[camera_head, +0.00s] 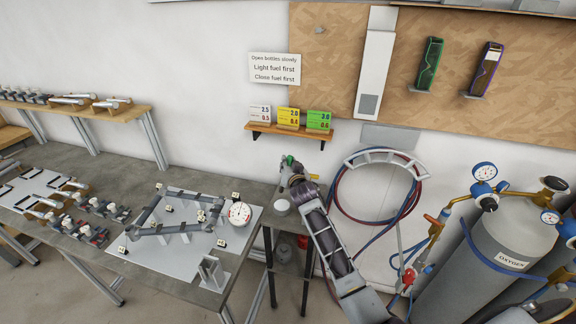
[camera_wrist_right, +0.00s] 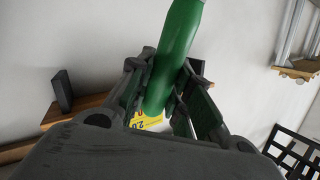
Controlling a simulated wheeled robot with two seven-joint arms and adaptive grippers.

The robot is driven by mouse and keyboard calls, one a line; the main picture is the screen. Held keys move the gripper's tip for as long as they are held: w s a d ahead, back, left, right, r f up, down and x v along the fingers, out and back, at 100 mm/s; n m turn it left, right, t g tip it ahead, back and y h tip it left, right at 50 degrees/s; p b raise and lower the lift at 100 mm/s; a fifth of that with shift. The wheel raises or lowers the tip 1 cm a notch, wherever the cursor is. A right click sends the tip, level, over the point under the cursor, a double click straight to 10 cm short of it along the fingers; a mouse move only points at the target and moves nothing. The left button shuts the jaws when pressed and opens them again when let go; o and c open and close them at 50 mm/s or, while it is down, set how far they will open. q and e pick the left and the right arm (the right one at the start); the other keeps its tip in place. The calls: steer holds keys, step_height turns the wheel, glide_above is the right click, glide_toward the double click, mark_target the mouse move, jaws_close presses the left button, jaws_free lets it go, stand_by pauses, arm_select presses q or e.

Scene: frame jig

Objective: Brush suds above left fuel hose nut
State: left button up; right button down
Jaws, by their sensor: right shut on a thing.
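My right gripper (camera_head: 291,172) is above the small stand at the right end of the workbench. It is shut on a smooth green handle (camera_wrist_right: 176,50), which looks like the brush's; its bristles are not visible. In the head view only a small bit of green shows at the fingers. A small white pot (camera_head: 282,207) stands beside my right arm, and I cannot see inside it. Red and blue hoses (camera_head: 411,205) loop from a wall hanger toward regulators with gauges (camera_head: 484,172) on the cylinders. The left fuel hose nut is too small to make out. My left gripper is not in view.
A grey oxygen cylinder (camera_head: 509,240) stands at the right. A workbench (camera_head: 78,160) with a frame jig (camera_head: 170,217) and clamps fills the left. A small wall shelf (camera_head: 291,131) with number cards is behind my right gripper.

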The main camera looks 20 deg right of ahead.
steer(key=shift+f, duration=0.15)
steer(key=shift+f+b, duration=2.7)
steer(key=shift+f, duration=0.2)
steer(key=shift+f+b, duration=0.4)
steer(key=shift+f, duration=0.3)
stand_by(0.8)
steer(key=shift+r, duration=0.15)
steer(key=shift+r+p, duration=3.1)
steer(key=shift+r, duration=0.4)
